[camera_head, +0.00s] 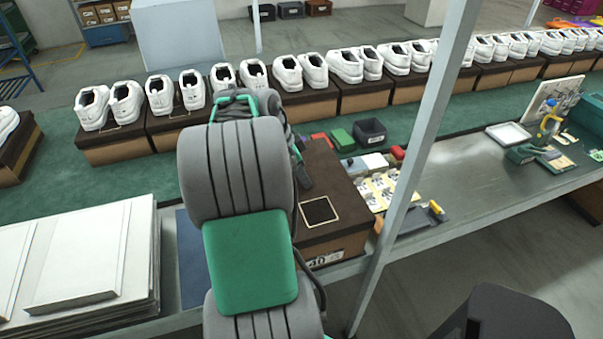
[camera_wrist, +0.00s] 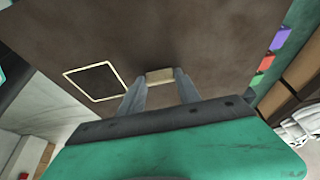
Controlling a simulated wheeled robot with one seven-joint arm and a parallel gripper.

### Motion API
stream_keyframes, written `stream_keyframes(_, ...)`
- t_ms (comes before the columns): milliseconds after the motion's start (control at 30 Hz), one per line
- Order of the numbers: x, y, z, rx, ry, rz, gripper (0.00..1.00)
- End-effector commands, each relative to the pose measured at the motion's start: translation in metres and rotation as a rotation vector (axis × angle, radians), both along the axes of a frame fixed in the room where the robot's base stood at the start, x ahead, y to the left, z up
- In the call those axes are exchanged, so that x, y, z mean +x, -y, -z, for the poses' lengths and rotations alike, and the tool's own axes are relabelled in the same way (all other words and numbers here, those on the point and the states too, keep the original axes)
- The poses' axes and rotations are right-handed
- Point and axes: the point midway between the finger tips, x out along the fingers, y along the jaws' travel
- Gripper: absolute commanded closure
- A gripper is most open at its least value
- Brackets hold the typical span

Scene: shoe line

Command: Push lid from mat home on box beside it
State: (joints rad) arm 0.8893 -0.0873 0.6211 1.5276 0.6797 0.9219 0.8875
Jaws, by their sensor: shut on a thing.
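The dark brown lid (camera_head: 318,185) lies over the brown box (camera_head: 336,248), which has a size label on its front; my arm covers their left part. I cannot tell whether the lid is fully down all round. The lid's top, with a cream-edged dark square, fills much of the wrist view (camera_wrist: 190,35). My gripper (camera_wrist: 160,82) is over the lid, its fingers shut on a small tan tab (camera_wrist: 160,76) that appears to stand on the lid's top. The blue-grey mat (camera_head: 191,262) is bare where it shows, left of the box, partly behind my arm.
A stack of white boards (camera_head: 80,270) lies left of the mat. Right of the box are a tray of small parts (camera_head: 377,190) and a dark bin (camera_head: 370,132). A grey post (camera_head: 418,150) stands in front. Shoes on boxes line the back.

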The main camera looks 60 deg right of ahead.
Motion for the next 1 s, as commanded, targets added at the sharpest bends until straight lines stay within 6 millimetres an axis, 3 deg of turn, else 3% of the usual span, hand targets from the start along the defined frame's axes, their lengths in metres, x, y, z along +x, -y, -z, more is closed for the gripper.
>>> stream_keyframes(1000,0.0,0.0,0.021,0.0,0.0,0.0,0.93)
